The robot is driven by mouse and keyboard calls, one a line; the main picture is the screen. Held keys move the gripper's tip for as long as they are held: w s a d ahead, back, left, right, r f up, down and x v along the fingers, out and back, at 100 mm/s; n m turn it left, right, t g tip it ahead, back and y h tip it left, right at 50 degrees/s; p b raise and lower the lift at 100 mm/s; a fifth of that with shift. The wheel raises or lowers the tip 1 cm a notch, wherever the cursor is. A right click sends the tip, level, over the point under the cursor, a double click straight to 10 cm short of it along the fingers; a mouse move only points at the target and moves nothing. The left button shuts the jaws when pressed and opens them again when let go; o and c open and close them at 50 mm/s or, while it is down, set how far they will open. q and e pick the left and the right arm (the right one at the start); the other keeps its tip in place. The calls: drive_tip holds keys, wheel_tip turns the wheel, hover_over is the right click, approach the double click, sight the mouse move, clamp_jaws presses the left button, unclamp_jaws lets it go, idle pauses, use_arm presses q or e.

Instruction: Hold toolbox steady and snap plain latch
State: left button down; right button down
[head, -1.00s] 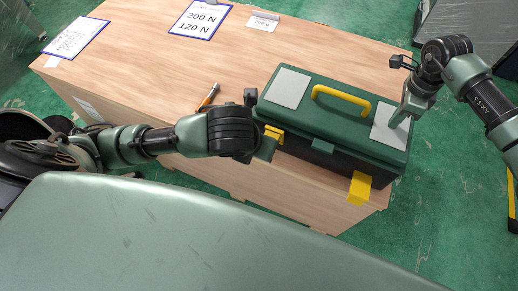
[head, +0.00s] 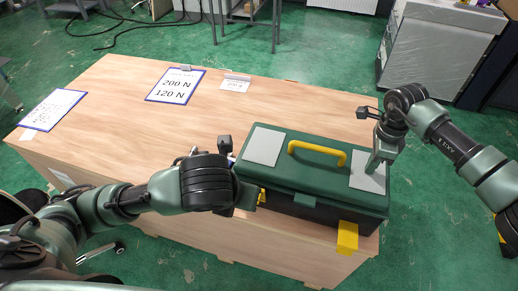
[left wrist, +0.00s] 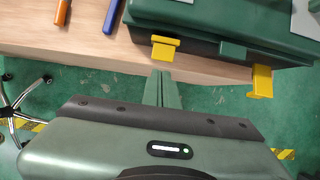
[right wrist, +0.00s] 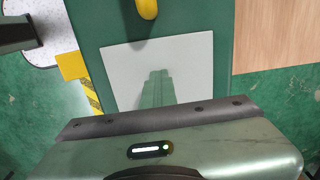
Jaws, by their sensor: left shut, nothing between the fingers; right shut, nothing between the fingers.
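The green toolbox (head: 300,178) with a yellow handle (head: 322,152) stands upright near the table's front edge. Its front has a yellow latch at the left (left wrist: 165,47), a yellow latch at the right (head: 347,238) jutting outward, and a green centre tab (left wrist: 232,50). I cannot tell which latch is the plain one. My left gripper (left wrist: 163,88) is shut and empty, in front of and below the left latch; its own wrist hides part of that latch in the head view. My right gripper (head: 373,170) is shut, pointing down at the right grey-white lid pad (right wrist: 190,60); contact is unclear.
The wooden table (head: 130,110) is broad and mostly clear to the left. It bears a 200 N / 120 N sign (head: 175,86), a small card (head: 235,83) and a clipboard (head: 53,109). An orange tool (left wrist: 62,12) and a blue one (left wrist: 111,17) lie left of the toolbox.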

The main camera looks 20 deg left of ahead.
use_arm(q)
drive_tip(key=s+f+n+t, duration=0.1)
drive_tip(key=s+f+t, duration=0.15)
drive_tip(key=f, duration=0.35)
drive_tip(key=s+m+t, duration=0.1)
drive_tip(key=s+t, duration=0.3)
drive_tip(key=s, duration=0.4)
drive_tip(key=w+r+x, duration=0.1)
drive_tip(key=r+x, duration=0.1)
drive_tip(key=x, duration=1)
drive_tip(key=shift+w+d, duration=0.25)
drive_tip(key=shift+w, duration=0.25)
drive_tip(key=shift+g, duration=0.25)
drive_tip(key=shift+w+r, duration=0.85)
drive_tip(key=shift+w, duration=0.2)
drive_tip(key=shift+r, duration=0.1)
